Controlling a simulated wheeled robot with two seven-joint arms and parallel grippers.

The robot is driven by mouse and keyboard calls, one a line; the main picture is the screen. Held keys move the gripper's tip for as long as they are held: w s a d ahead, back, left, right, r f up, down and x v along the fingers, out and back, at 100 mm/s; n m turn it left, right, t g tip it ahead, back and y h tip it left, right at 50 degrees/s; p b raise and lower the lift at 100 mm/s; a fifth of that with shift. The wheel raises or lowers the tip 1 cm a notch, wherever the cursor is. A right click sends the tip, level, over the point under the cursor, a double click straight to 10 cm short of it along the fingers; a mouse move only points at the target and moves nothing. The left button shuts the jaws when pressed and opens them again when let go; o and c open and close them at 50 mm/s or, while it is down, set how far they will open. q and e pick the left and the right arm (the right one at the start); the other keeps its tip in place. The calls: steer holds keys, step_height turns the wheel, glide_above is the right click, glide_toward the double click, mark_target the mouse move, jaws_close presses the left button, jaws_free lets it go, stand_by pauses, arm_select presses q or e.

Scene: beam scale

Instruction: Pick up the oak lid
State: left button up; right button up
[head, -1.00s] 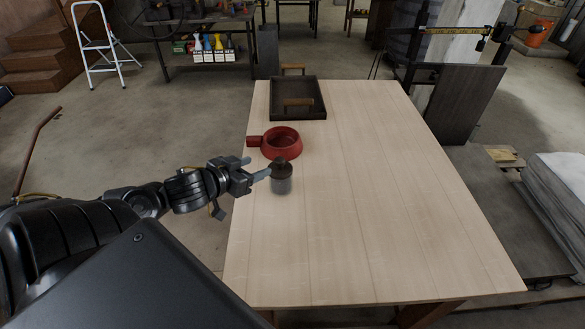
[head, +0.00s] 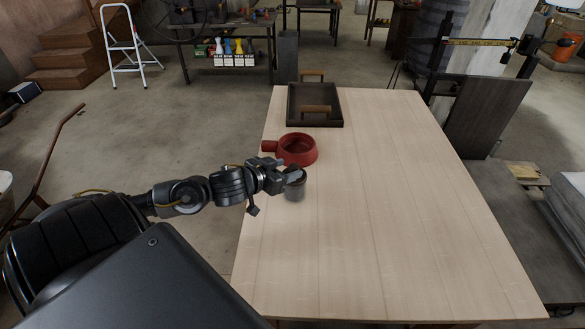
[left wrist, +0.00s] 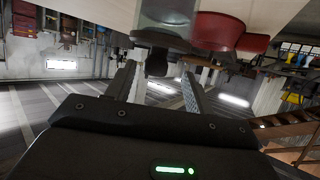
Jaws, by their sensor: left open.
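The oak lid (head: 299,171) is dark with a knob and sits on a clear glass jar (head: 296,191) near the table's left edge. In the head view my left gripper (head: 289,173) is at the lid and partly hides it. In the left wrist view the picture is inverted: the jar (left wrist: 168,14) is at the top, and the lid (left wrist: 160,41) hangs below it with its knob (left wrist: 157,64) between the two spread fingers. The gripper is open; I cannot tell whether a finger touches the knob. My right gripper is not in view.
A red pan (head: 311,150) with a handle stands just behind the jar. A dark tray (head: 336,119) with wooden handles is at the table's far left. The pale wooden table (head: 400,220) is clear to the right and in front.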

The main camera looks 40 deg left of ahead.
mark_target(298, 168)
arm_select(q)
steer(key=shift+d+x, duration=0.15)
steer(key=shift+x, duration=1.15)
steer(key=shift+d+x, duration=0.15)
steer(key=shift+x, duration=1.15)
steer(key=shift+s+f, duration=0.1)
steer(key=shift+f, duration=0.1)
steer(key=shift+c, duration=0.4)
steer(key=c, duration=1)
